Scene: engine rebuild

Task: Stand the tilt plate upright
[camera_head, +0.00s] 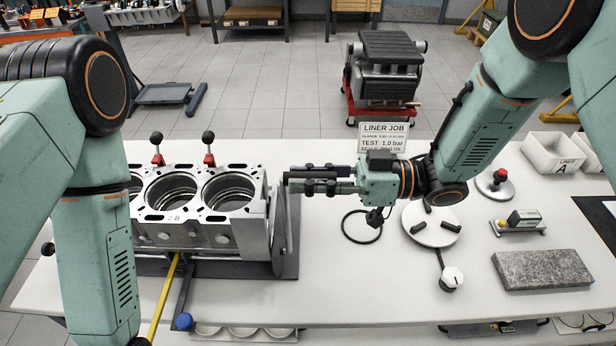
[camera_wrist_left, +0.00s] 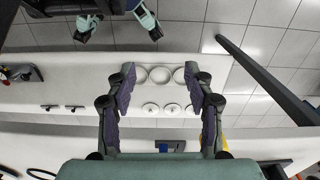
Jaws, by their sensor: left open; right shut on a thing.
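The grey tilt plate (camera_head: 281,222) stands steeply, about upright, at the right end of the engine block (camera_head: 190,232). The block lies with its round bores facing up. My right gripper (camera_head: 287,180) comes in from the right, with its dark fingers shut at the plate's upper edge. The exact contact is too small to tell. My left arm hangs down at the left of the head view; its gripper is hidden there. In the left wrist view my left gripper (camera_wrist_left: 160,72) is open and empty, with white rings (camera_wrist_left: 160,75) seen beyond its fingers.
A yellow bar (camera_head: 163,297) and a blue knob (camera_head: 183,321) are at the front, below the block. Right of the plate are a black ring (camera_head: 361,226), a white disc (camera_head: 421,235) and a stone slab (camera_head: 542,269). A sign (camera_head: 383,138) stands behind my right gripper.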

